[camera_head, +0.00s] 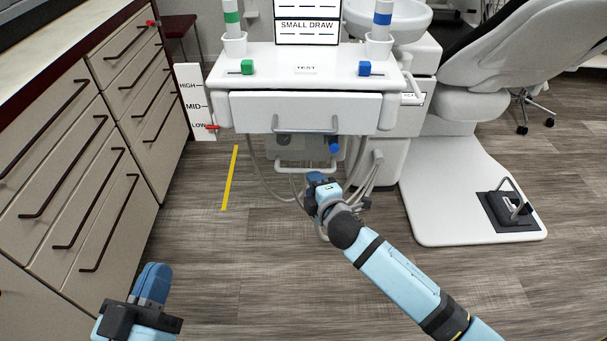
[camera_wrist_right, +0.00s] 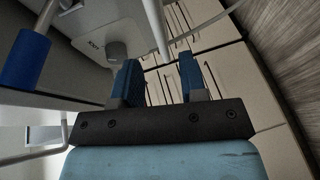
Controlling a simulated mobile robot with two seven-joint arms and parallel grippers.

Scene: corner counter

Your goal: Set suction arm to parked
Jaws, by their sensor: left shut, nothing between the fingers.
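A blue-ended handle (camera_head: 335,145) hangs below the front of the white dental unit. It looks like the suction arm's grip, though I cannot be sure. A blue cylinder on a grey rod (camera_wrist_right: 25,60) shows at the left of the right wrist view, apart from the fingers. My right gripper (camera_head: 318,180) is under the unit's drawer, below the blue handle; in the wrist view its fingers (camera_wrist_right: 163,82) are apart, with nothing seen gripped. My left gripper (camera_head: 152,284) is shut and empty at the lower left, far from the unit. The arm's parked mark is not readable.
The unit's drawer (camera_head: 305,112) has a grey bar handle above my right gripper. Hoses (camera_head: 265,180) hang beneath it. A grey knob (camera_wrist_right: 117,50) sits on a panel. Cabinets (camera_head: 75,160) stand left, a chair base (camera_head: 455,190) right. The floor between is mostly clear.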

